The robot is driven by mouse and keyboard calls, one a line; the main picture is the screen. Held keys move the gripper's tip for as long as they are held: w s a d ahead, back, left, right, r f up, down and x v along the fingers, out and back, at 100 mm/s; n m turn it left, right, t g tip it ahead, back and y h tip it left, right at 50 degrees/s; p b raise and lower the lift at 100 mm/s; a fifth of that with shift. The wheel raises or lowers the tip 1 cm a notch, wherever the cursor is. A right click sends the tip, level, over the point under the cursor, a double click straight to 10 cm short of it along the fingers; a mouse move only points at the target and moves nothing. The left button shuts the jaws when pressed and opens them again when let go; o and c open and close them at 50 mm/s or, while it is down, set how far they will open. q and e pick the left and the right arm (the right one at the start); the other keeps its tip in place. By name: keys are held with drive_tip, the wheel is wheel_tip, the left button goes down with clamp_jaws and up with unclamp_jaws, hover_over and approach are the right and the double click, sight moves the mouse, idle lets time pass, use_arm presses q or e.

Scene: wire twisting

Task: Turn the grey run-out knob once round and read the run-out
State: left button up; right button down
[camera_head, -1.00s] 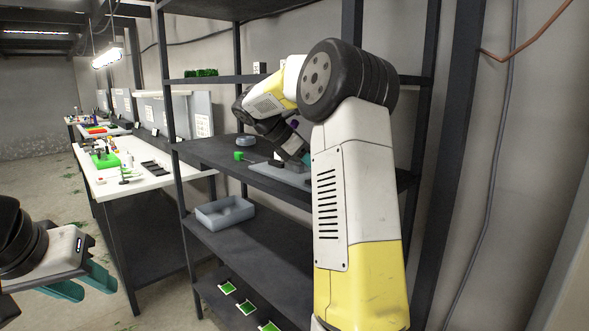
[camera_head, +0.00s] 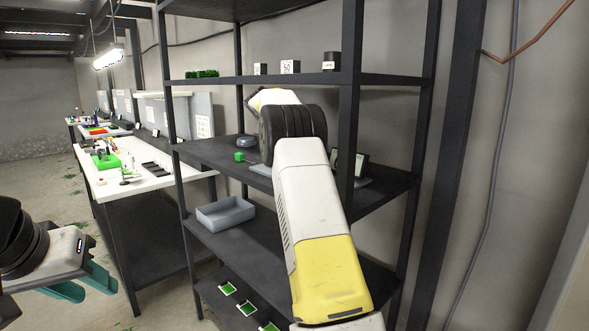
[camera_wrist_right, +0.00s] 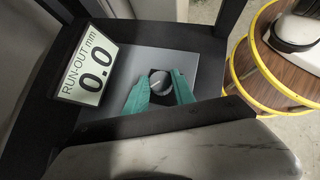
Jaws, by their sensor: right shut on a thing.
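The grey run-out knob (camera_wrist_right: 160,83) is round and sits on a flat grey plate in the right wrist view. My right gripper (camera_wrist_right: 160,88) has its teal fingers on both sides of the knob and is shut on it. A tilted display (camera_wrist_right: 90,68) beside it reads "RUN-OUT mm 0.0". In the head view the back of the display (camera_head: 358,163) shows partly on the middle shelf; my right arm hides the knob and right gripper. My left gripper (camera_head: 82,284) is open and empty at the lower left, away from the shelves.
The dark shelf rack (camera_head: 225,153) has uprights close to my right arm. A grey bin (camera_head: 225,212) stands on the shelf below, and a green block (camera_head: 239,156) and a round grey item (camera_head: 246,141) lie on the middle shelf. A white workbench (camera_head: 140,188) stands at left.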

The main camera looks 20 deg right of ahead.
idle(0.5)
drive_tip(key=c, duration=1)
unclamp_jaws()
drive_tip(key=shift+c, duration=0.2)
drive_tip(key=shift+r, duration=0.1)
